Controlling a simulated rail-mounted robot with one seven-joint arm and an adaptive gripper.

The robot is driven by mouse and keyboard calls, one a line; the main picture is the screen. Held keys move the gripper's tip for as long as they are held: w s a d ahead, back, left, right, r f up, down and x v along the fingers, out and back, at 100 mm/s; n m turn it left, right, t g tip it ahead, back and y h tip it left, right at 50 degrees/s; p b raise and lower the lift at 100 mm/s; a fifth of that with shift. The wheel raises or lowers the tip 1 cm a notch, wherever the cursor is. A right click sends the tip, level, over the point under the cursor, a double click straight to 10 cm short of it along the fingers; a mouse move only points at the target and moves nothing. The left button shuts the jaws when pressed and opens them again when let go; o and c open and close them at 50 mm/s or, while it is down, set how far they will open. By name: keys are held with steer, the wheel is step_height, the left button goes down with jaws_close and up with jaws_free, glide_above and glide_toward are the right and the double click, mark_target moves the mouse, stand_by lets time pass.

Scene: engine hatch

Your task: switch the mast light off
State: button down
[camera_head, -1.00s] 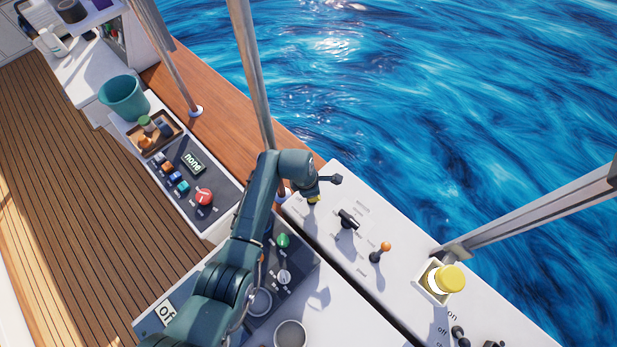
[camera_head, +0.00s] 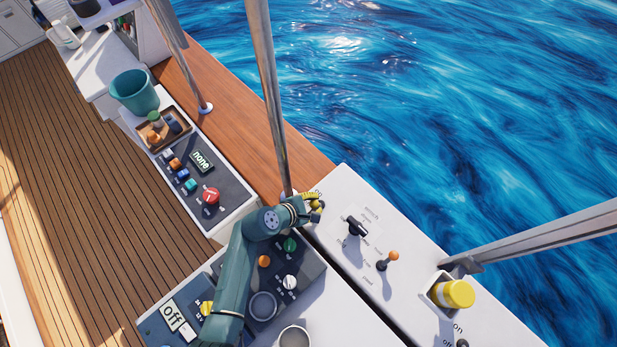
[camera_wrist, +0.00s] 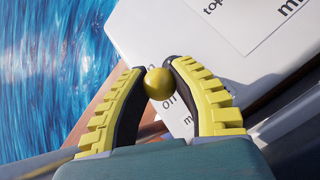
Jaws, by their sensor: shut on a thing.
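A small yellow ball knob (camera_wrist: 159,84) sits between my gripper's fingertips in the wrist view. My gripper (camera_head: 314,206) is shut on this knob, at the left end of the white side ledge (camera_head: 335,185).
A metal post (camera_head: 270,100) rises close behind my gripper. A control panel (camera_head: 208,180) with a red button and a teal bucket (camera_head: 134,91) are further left.

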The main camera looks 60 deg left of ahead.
steer(key=shift+r, duration=0.1)
steer(key=c, duration=0.8)
jaws_free()
steer(key=shift+s, duration=0.1)
steer(key=v, duration=1.1)
steer(key=shift+s+r, duration=0.2)
steer(key=shift+s, duration=0.15)
